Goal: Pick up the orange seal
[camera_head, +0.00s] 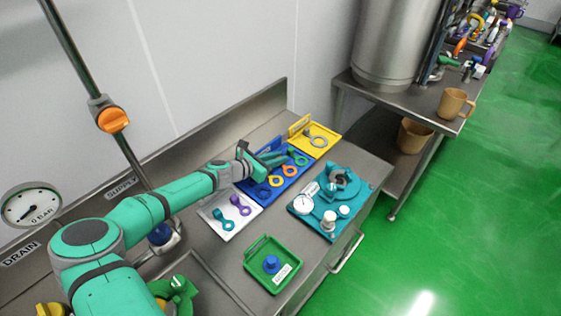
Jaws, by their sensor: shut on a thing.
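The orange seal (291,171) is a small ring with a tab, at the blue tray (247,189) on the steel bench. My gripper (279,162) is low over the tray's far part, its fingers pointing right. It is shut on the orange seal's tab end; the fingers partly hide the grip. The ring end sticks out to the right of the fingers. A green seal (301,160) is just beyond, close to the fingertips. A yellow seal (276,181) and a blue seal (263,190) are on the near side in the same row.
A yellow tray (328,143) with a grey ring is beyond. A white tray (229,227) with teal and purple seals is nearer. A teal gauge fixture (345,184) stands right. A green tray (259,279) with a blue part is in front. The steel back wall rises behind the trays.

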